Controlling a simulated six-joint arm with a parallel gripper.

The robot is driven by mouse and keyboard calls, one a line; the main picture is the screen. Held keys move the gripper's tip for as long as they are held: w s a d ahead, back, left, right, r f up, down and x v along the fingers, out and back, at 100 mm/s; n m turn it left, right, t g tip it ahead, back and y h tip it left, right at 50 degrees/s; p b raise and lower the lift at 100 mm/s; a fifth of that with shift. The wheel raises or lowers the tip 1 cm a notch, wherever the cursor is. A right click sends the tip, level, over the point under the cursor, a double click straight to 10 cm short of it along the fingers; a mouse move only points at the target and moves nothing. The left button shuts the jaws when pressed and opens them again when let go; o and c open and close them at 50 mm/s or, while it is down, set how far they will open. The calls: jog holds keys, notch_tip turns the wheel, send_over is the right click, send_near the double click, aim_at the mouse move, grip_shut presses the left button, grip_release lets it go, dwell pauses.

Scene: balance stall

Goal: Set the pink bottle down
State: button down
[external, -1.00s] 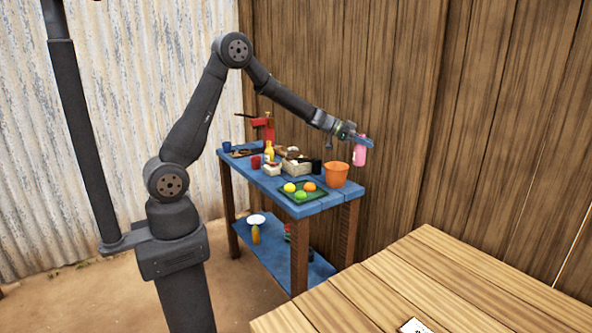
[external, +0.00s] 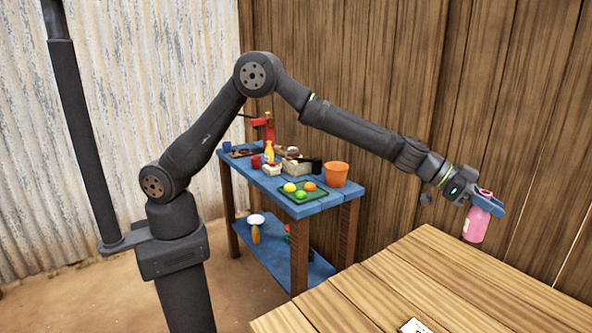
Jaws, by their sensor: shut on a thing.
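The pink bottle (external: 474,227) is held near its neck by my gripper (external: 487,203), at the right of the external view. My gripper is shut on it. The bottle hangs roughly upright, tilted slightly. In the picture its base overlaps the far edge of the wooden table (external: 400,275); I cannot tell its exact height or whether it is over the top.
The wooden table top is mostly bare, with a small white card (external: 414,327) at its front. A plank wall stands behind.

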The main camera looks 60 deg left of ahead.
jog(key=s+d+m+g, duration=0.1)
jog(key=s+d, duration=1)
jog(key=d, duration=0.1)
jog(key=shift+h, duration=0.3)
jog(key=shift+w+a+f, duration=0.25)
jog(key=shift+w+f, duration=1.7)
jog(key=shift+f, duration=0.7)
jog(key=shift+w+a+f, duration=0.3)
jog(key=shift+w+f, duration=1.65)
jog(key=shift+f, duration=0.7)
jog(key=shift+w+a+f, duration=0.25)
jog(key=shift+w+f, duration=1.7)
jog(key=shift+f, duration=0.7)
jog(key=c, duration=1.2)
grip_release()
jog(key=shift+f, duration=0.15)
jog(key=v, duration=1.2)
jog(key=shift+r, duration=0.25)
